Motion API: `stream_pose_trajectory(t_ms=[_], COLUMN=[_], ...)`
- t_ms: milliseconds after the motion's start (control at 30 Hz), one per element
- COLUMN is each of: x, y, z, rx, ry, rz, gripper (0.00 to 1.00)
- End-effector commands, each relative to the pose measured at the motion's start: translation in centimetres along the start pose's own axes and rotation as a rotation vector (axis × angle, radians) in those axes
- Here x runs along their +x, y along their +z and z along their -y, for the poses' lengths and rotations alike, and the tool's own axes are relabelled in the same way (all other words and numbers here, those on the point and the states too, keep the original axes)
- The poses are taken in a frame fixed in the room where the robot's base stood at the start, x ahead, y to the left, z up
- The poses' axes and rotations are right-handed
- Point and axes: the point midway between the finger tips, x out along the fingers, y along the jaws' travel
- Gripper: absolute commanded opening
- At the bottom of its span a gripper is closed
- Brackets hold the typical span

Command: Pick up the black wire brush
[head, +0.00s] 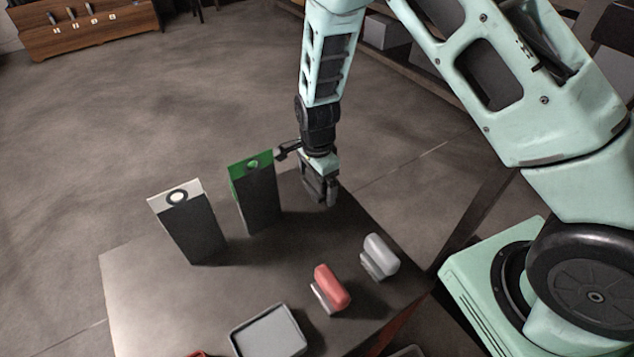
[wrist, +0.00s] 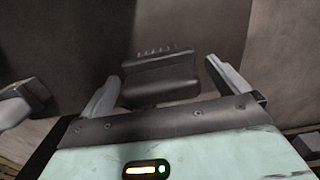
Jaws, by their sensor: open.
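The black wire brush (wrist: 160,88) lies in the middle of the wrist view, a dark block with a row of short pale bristles along its far edge. My gripper (wrist: 162,70) is open, with one pale finger on each side of the brush. I cannot tell whether either finger touches it. In the head view my gripper (head: 321,192) points down at the table's far right corner. It hides the brush there, and I cannot make out the brush separately.
On the dark table (head: 135,280) stand a green-topped box (head: 258,195) and a white-topped box (head: 192,230), left of my gripper. Nearer are a grey-handled object (head: 380,256), a red-handled object (head: 331,287) and a grey tray (head: 268,333). The table's left part is clear.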

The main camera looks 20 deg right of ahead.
Motion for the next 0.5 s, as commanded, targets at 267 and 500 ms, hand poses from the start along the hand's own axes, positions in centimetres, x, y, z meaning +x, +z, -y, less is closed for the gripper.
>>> stream_pose_trajectory(t_ms=[267,500], x=[0.06,0.03], y=[0.01,0.01], z=[0.03,0.05], rx=[0.000,0.000], ry=[-0.001,-0.001], rz=[0.000,0.000], gripper=[0.83,0.47])
